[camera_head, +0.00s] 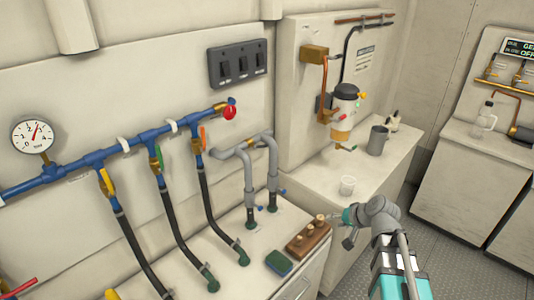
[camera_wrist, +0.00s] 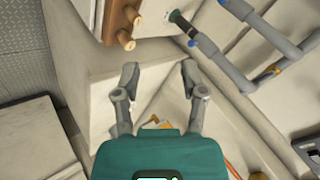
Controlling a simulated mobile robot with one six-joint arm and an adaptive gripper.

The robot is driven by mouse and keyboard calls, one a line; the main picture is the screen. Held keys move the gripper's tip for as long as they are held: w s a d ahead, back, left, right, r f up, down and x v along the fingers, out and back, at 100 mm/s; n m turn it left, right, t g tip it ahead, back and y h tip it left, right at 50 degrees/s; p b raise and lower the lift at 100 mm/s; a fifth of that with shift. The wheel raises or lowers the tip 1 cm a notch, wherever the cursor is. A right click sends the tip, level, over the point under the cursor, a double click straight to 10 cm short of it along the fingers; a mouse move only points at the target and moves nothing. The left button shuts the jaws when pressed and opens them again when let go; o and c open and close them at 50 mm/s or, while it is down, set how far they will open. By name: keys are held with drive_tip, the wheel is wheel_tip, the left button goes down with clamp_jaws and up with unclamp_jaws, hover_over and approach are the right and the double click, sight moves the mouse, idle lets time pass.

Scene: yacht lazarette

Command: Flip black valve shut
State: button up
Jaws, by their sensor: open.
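I cannot make out a plainly black valve handle in either view. Valves on the blue pipe (camera_head: 80,165) in the head view have a yellow lever (camera_head: 106,181), a green lever (camera_head: 158,157) and an orange lever (camera_head: 203,137), with black hoses (camera_head: 178,222) below. A red knob (camera_head: 229,112) is at the pipe's right end. Grey pipes (camera_head: 249,176) beside them carry small blue handles, also seen in the wrist view (camera_wrist: 233,72). My gripper (camera_wrist: 158,77) is open and empty in the wrist view, its two fingers apart, touching no valve.
A wooden block with pegs (camera_head: 308,239) and a green pad (camera_head: 279,262) lie on the near counter. Switches (camera_head: 238,64) and a gauge (camera_head: 33,135) are on the wall.

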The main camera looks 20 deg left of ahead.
drive_tip(key=w+a+r+m+t+y+b, duration=0.2)
drive_tip(key=w+a+y, duration=0.1)
drive_tip(key=a, duration=0.4)
drive_tip(key=w+a+r+m+t+y+b, duration=0.1)
drive_tip(key=w+a+r+t+y+b, duration=0.15)
drive_tip(key=a, duration=0.45)
drive_tip(key=m+t+b, duration=0.4)
drive_tip(key=m+t, duration=0.1)
drive_tip(key=m, duration=0.5)
approach(264, 146)
drive_tip(key=shift+s+d+f+y, duration=0.2)
drive_tip(key=shift+s+d+f, duration=0.25)
drive_tip(key=shift+d, duration=0.2)
drive_tip(key=shift+s+d+f+y, duration=0.15)
drive_tip(key=shift+s+d+f, duration=0.2)
drive_tip(key=shift+d, duration=0.25)
drive_tip(key=shift+w+n, duration=0.1)
drive_tip(key=shift+n, duration=0.2)
drive_tip(key=p+x, duration=0.1)
drive_tip(key=x, duration=1.2)
drive_tip(key=shift+w+a+r, duration=0.1)
drive_tip(key=shift+w+a, duration=0.1)
